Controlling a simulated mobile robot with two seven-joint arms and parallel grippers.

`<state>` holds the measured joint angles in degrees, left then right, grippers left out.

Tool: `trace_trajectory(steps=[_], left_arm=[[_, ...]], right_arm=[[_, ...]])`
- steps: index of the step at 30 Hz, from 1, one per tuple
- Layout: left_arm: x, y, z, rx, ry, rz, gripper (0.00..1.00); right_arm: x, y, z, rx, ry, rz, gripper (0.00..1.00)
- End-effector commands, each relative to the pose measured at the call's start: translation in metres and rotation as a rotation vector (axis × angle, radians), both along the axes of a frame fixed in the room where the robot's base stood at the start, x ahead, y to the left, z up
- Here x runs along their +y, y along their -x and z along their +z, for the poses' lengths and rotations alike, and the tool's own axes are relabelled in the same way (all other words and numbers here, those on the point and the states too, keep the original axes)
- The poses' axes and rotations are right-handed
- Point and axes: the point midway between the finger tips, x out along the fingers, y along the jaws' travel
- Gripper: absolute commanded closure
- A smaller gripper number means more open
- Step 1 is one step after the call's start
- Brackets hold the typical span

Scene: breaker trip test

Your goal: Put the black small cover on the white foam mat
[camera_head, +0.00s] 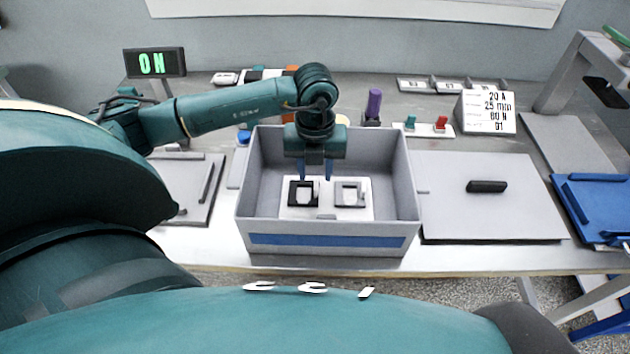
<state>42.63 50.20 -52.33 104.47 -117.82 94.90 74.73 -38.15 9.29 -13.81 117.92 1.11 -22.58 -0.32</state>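A small black square frame-like piece (293,201), which looks like the black small cover, lies on a white pad (326,213) inside a grey box. The white pad looks like the foam mat. A similar grey-white piece (350,202) lies on the pad to its right. My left gripper (316,175) reaches down into the box. Its two blue fingers point down and stand apart, just above and behind the black piece and slightly to its right. I see nothing held between them; the exact gap to the piece is unclear. My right gripper is not in view.
The grey box (268,228) has high walls around the pad. A light grey sheet (470,220) with a black bar (487,186) lies to the right, mostly bare. A purple-topped item (373,104), a sign card (487,112) and a blue tray (595,205) stand around. An ON display (154,63) is lit.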

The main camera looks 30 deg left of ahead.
Motion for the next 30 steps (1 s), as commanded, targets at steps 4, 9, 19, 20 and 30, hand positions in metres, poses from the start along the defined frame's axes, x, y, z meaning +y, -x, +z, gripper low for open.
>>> trace_trajectory(steps=[4, 9, 19, 20, 30], left_arm=[[0.0, -0.001, 0.033, -0.006, 0.0, 0.0, 0.64], [0.0, -0.001, 0.06, -0.003, 0.001, 0.0, 0.64], [0.0, 0.0, 0.074, 0.001, 0.0, 0.0, 0.64], [0.0, 0.0, 0.074, 0.001, 0.0, 0.0, 0.64], [0.0, 0.0, 0.073, 0.001, 0.0, 0.0, 0.64]], right_arm=[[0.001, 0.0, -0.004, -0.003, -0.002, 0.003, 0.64], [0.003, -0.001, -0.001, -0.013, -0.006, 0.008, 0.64], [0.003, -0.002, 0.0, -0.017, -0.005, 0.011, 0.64], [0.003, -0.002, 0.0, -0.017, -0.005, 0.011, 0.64], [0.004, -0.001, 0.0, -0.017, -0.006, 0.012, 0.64]])
